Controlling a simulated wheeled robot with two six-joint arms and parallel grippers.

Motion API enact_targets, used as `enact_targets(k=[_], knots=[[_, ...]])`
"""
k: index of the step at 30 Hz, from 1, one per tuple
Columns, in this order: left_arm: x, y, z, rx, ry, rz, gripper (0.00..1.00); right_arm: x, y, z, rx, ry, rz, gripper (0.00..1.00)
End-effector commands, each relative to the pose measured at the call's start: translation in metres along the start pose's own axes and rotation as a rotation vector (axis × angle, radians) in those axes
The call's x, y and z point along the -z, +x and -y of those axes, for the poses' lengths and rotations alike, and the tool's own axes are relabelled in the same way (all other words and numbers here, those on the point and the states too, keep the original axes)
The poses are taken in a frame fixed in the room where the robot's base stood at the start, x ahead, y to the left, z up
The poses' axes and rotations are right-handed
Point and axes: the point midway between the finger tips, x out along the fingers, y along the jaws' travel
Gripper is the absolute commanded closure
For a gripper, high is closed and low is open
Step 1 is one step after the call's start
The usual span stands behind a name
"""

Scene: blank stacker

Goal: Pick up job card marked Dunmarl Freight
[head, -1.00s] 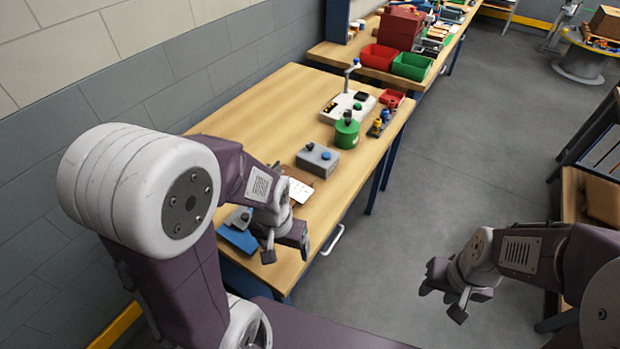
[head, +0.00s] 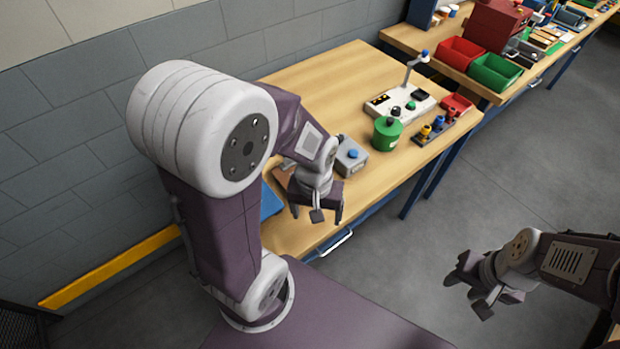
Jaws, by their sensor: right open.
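A brown board (head: 282,173), which seems to be the one that held a white card earlier, shows only in part on the near end of the wooden bench (head: 330,85). My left gripper hides the rest, and no card or lettering can be made out. My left gripper (head: 317,217) hangs over the bench's front edge, fingers apart, with nothing seen between them. My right gripper (head: 452,277) is open and empty over the floor at the lower right, well away from the bench.
A grey box with a blue button (head: 351,157) stands just beyond my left gripper. A blue item (head: 271,201) is partly hidden. The floor (head: 400,270) is clear.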

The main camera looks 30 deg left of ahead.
Motion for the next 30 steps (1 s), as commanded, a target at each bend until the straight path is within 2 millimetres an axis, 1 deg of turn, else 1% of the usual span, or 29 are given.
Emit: enact_targets(k=[5,7,9,12,15,16,18,20,27,30], knots=[[0.018,-0.016,-0.004,0.011,-0.264,0.016,0.18,0.000,-0.003,0.000,0.000,0.000,0.000,0.60],[0.031,-0.026,-0.004,0.019,-0.404,0.023,0.18,0.001,-0.007,0.000,0.000,0.000,0.000,0.60],[0.049,-0.040,-0.003,0.030,-0.560,0.028,0.18,0.002,-0.014,0.000,0.000,0.000,0.000,0.60],[0.077,-0.059,0.002,0.043,-0.745,0.028,0.18,0.003,-0.024,0.001,0.000,0.000,0.000,0.60],[0.102,-0.070,0.011,0.041,-0.810,0.018,0.18,0.004,-0.033,0.001,0.000,0.000,0.000,0.60],[0.105,-0.070,0.014,0.044,-0.822,0.021,0.18,0.004,-0.036,0.001,0.000,0.000,0.000,0.60],[0.102,-0.066,0.019,0.052,-0.836,0.033,0.18,0.004,-0.036,0.001,0.000,0.000,0.000,0.60],[0.102,-0.064,0.019,0.051,-0.836,0.032,0.18,0.004,-0.034,0.001,0.000,0.000,0.000,0.60],[0.100,-0.029,0.020,0.052,-0.832,0.033,0.18,0.003,-0.032,0.001,0.000,0.000,0.000,0.60],[0.100,-0.025,0.020,0.050,-0.832,0.031,0.18,0.003,-0.032,0.001,0.000,0.000,0.000,0.60]])
